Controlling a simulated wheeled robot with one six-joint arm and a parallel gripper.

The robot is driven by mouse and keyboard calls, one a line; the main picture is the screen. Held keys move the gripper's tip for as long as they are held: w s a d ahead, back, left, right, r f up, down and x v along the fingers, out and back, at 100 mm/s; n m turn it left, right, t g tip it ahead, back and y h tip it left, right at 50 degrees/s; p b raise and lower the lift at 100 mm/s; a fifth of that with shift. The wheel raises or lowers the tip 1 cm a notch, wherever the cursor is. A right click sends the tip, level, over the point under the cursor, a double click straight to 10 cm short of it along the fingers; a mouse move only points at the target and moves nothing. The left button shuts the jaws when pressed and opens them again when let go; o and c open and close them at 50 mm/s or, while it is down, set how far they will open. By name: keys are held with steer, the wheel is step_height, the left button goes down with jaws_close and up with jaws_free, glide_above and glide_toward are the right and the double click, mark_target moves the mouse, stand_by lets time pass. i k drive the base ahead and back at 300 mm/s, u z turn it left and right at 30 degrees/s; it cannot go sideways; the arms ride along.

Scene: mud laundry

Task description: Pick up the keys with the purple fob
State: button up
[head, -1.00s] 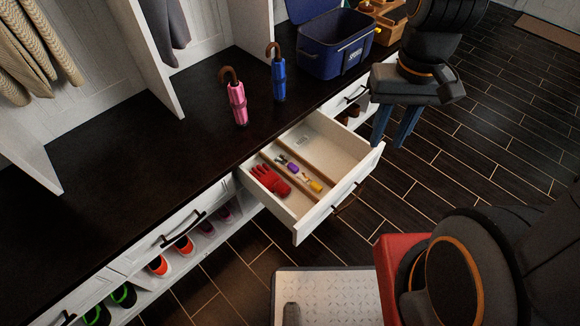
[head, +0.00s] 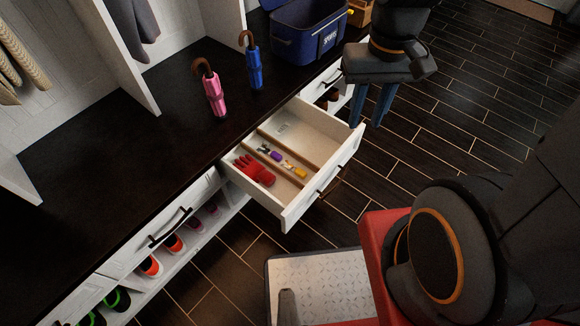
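The keys with the purple fob (head: 277,156) lie in the middle section of an open white drawer (head: 330,172), between wooden dividers. Keys with a yellow fob (head: 299,173) lie beside them, toward the drawer front. A red glove (head: 254,170) lies in the drawer's left section. My gripper (head: 374,112) points down, beyond the drawer's far front corner in the picture. Its two blue fingers are apart, with nothing visible between them. It is well to the right of the purple fob and not touching it.
A pink umbrella (head: 214,95) and a blue umbrella (head: 254,68) stand on the dark bench top (head: 150,115). A blue cooler (head: 300,35) stands at the back. Several shoes sit on the shelf below. Dark tiled floor (head: 430,140) is open right of the drawer.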

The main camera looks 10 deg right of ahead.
mark_target(274, 155)
steer(key=z, duration=2.2)
steer(key=i, duration=1.2)
steer(key=u, duration=3.7)
